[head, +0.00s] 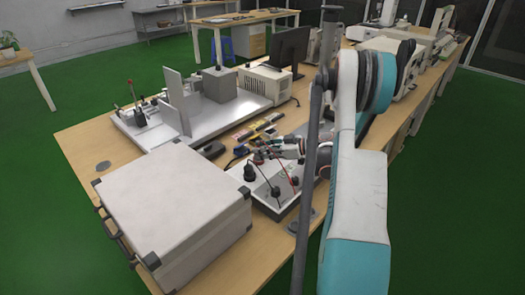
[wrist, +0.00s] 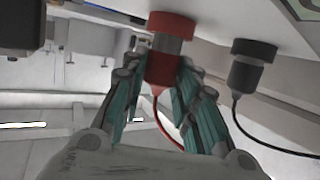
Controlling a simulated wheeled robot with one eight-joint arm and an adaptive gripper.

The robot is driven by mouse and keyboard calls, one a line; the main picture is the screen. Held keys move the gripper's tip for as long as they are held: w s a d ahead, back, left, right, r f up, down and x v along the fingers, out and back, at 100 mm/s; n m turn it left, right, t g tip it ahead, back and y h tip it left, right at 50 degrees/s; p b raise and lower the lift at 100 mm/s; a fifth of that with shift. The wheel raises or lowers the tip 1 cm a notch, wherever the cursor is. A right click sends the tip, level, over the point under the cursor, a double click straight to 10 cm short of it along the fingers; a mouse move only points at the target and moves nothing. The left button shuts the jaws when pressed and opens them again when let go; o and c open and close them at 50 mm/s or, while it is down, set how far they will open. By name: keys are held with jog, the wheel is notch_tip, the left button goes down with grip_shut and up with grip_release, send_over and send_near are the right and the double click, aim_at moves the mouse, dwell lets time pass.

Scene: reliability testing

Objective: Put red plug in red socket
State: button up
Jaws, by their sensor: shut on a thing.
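In the wrist view my gripper (wrist: 169,88) is shut on the red plug (wrist: 162,69), with teal finger pads on both sides and a red cable trailing below. A wider red socket (wrist: 171,24) is in line just above the plug in the picture, at the white panel (wrist: 215,20). A greyish band shows between the two red parts; I cannot tell whether the plug is fully seated. In the head view my gripper (head: 265,151) is over the white test box (head: 262,200), and the plug is too small to make out.
A black plug (wrist: 246,73) with a black cable sits to the right of the red one in the wrist view. In the head view a large silver case (head: 172,205) stands left of the test box. A white fixture plate (head: 200,110), monitor (head: 291,48) and small tools lie behind.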

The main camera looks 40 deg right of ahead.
jog(key=shift+f+b, duration=0.3)
jog(key=shift+f, duration=0.1)
jog(key=o, duration=0.8)
jog(key=shift+v, duration=5.55)
jog(key=shift+r, duration=0.1)
